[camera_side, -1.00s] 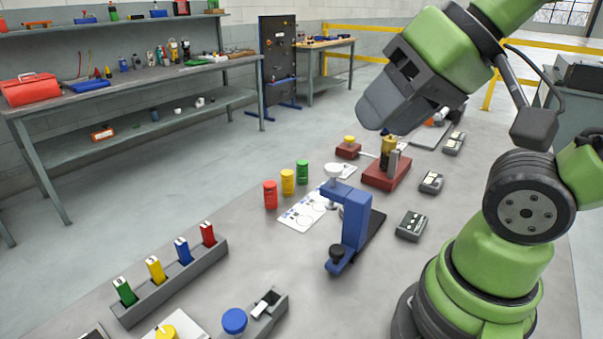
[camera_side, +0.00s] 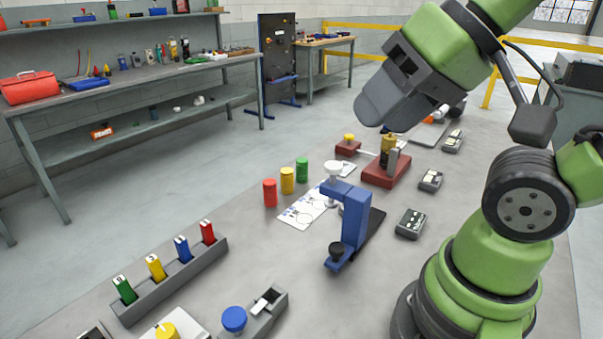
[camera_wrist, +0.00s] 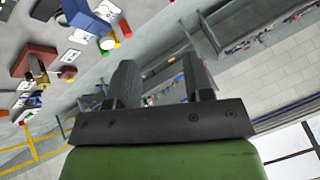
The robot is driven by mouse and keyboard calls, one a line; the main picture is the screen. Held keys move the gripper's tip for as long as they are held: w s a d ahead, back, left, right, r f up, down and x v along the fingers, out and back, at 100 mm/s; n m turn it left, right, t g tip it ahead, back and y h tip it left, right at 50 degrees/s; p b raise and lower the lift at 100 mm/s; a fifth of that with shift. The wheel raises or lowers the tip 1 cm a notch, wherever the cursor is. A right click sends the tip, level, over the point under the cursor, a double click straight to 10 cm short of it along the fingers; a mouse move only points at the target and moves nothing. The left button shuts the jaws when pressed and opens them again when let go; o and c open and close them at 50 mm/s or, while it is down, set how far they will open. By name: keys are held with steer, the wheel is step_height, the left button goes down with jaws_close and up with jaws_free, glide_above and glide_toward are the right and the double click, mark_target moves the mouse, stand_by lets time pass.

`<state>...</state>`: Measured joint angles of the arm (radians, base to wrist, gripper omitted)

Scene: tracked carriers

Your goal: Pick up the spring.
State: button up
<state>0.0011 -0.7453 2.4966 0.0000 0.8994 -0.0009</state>
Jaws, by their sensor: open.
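I cannot make out a spring for certain in either view. In the side view a gold cylinder with a grey upright part (camera_side: 389,150) stands on a dark red block (camera_side: 385,172); it is too small to tell what it is. My gripper (camera_side: 372,108) is raised above the bench, up and slightly left of that block, tilted down to the left. In the wrist view my gripper (camera_wrist: 161,75) shows two dark fingers apart, with nothing between them but distant background.
A blue clamp-like stand (camera_side: 352,222) is on the near bench. Red, yellow and green cylinders (camera_side: 287,181) stand left of it. A grey rack (camera_side: 172,280) holds several coloured blocks. Small grey boxes (camera_side: 410,223) lie along the right. Bare bench shows between them.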

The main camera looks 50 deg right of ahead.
steer(key=w+d+r+h, duration=0.1)
steer(key=w+d, duration=0.3)
steer(key=w, duration=0.5)
steer(key=g+h, duration=0.3)
glide_above(304, 162)
steer(key=s+a, duration=0.1)
steer(key=s, duration=0.2)
step_height(304, 162, down, 21)
steer(key=x, duration=0.4)
steer(key=shift+w+f, duration=0.2)
steer(key=shift+f, duration=0.1)
steer(key=shift+m, duration=0.3)
steer(key=shift+x, duration=3.1)
steer(key=shift+c, duration=0.5)
steer(key=c, duration=0.6)
